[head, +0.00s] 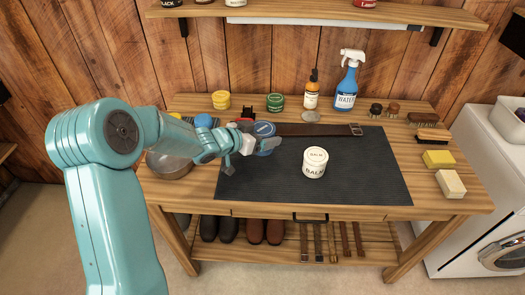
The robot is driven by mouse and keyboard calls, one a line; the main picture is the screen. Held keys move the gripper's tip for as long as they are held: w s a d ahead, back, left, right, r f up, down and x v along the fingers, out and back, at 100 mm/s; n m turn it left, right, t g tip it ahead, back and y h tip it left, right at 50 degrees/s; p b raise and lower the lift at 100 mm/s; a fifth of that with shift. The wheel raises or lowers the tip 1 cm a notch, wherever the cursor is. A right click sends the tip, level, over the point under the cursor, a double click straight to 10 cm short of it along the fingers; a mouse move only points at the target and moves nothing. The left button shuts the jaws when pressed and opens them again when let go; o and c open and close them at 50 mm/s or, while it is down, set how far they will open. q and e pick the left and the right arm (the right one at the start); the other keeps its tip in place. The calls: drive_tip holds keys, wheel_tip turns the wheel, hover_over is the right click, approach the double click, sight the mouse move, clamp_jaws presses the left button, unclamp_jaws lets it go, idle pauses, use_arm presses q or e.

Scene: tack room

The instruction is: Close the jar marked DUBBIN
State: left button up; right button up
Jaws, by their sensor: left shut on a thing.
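My left gripper (250,144) is shut at the left part of the dark mat, on a blue round thing (268,146) that looks like a small jar or tin. A blue disc with a pale label (264,128) shows just above it; I cannot tell whether it is a lid or part of the same jar. The gripper hides part of both, and no DUBBIN lettering is readable. My right gripper is not in view.
The dark mat (370,180) is clear right of the BALM jar. A belt (320,129) lies along its back edge. Behind stand a yellow tin (221,100), a green tin (276,102), an amber bottle (312,90) and a blue spray bottle (347,82). A metal bowl (170,165) is at left.

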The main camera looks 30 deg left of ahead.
use_arm(q)
wheel_tip(320, 180, up, 9)
drive_tip(key=shift+r+p, duration=0.1)
drive_tip(key=shift+p, duration=1.05)
drive_tip(key=o, duration=0.5)
drive_tip(key=shift+c, duration=0.2)
drive_tip(key=c, duration=0.7)
